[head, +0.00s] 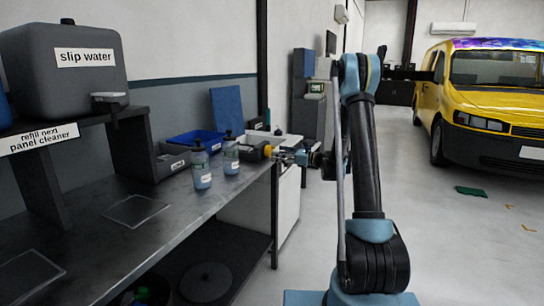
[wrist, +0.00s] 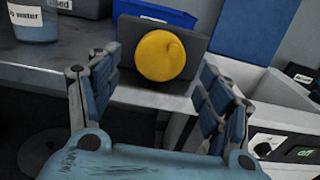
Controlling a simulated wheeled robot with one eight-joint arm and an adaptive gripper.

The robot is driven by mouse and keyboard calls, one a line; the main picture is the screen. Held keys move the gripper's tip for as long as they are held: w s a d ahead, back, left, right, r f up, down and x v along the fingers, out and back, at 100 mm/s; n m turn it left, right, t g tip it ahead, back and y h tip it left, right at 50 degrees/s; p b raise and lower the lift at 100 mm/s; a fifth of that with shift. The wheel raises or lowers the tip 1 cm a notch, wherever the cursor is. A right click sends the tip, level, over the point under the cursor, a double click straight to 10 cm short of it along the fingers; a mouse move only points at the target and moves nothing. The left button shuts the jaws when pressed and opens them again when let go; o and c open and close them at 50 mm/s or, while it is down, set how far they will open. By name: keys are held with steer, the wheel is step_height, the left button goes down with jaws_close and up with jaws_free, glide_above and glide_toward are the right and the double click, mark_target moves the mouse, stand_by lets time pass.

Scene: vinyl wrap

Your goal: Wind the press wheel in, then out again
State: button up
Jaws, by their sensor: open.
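The press wheel is a round yellow wheel (wrist: 160,55) on a dark grey block (wrist: 195,68) at the bench end in the wrist view. In the head view the yellow wheel (head: 268,151) shows small, at the right end of the bench. My gripper (wrist: 155,82) is open, with one blue-padded finger on each side below the wheel in the picture. Nothing is between the fingers, and they appear apart from the wheel. In the head view my gripper (head: 284,156) is just right of the wheel, at about its height.
A blue tray (head: 190,138) and a blue board (head: 227,108) are behind. A white cabinet (head: 288,205) is below my gripper. Open floor lies right, toward a yellow van (head: 490,105).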

mark_target(270, 152)
steer(key=shift+x, duration=2.2)
steer(key=c, duration=1)
